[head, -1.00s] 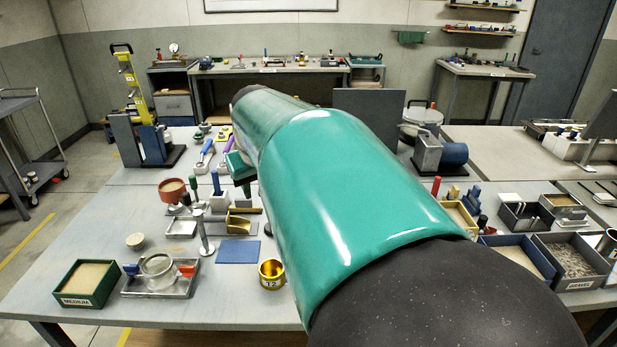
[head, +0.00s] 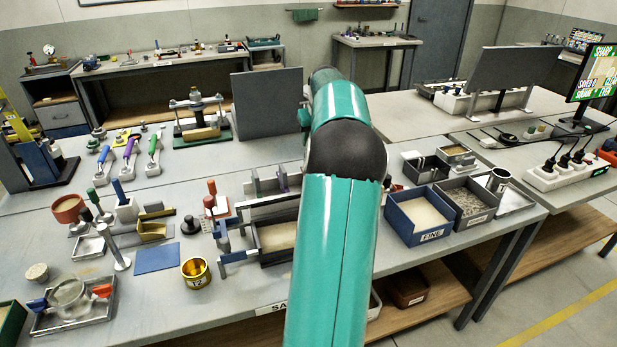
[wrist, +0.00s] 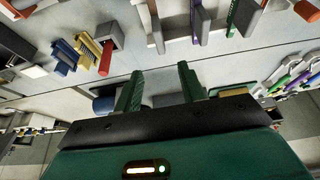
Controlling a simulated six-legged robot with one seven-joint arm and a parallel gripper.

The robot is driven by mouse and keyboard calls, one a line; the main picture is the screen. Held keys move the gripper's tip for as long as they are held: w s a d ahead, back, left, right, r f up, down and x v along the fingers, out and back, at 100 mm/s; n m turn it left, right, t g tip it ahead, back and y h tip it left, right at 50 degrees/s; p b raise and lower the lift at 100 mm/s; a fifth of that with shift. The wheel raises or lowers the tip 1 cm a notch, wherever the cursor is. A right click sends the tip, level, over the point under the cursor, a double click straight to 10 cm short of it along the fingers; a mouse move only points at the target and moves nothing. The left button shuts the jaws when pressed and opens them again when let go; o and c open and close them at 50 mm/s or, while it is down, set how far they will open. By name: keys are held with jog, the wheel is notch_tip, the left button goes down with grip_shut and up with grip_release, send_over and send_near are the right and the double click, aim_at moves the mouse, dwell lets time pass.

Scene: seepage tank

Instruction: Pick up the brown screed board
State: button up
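A thin brown upright strip (wrist: 155,28), which looks like the brown screed board, shows at the top of the wrist view. It stands beside grey rack parts, with a purple strip (wrist: 198,18) and a green strip (wrist: 232,17) to its right. In the head view the slotted rack (head: 262,184) stands on the near bench, but I cannot pick out the brown board there; my arm covers part of that area. My gripper (wrist: 160,88) is open and empty, its two green fingers apart and not touching the strip. In the head view my arm hides it.
A sand-filled tray (head: 265,250) lies in front of the rack. A dark upright panel (head: 268,102) and a press (head: 197,118) stand behind. The blue FINE box (head: 418,232) is right of my arm. A gold cup (head: 196,272) and blue mat (head: 157,258) lie left.

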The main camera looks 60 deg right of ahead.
jog(key=x, duration=1.4)
jog(key=shift+s+f, duration=0.1)
grip_shut()
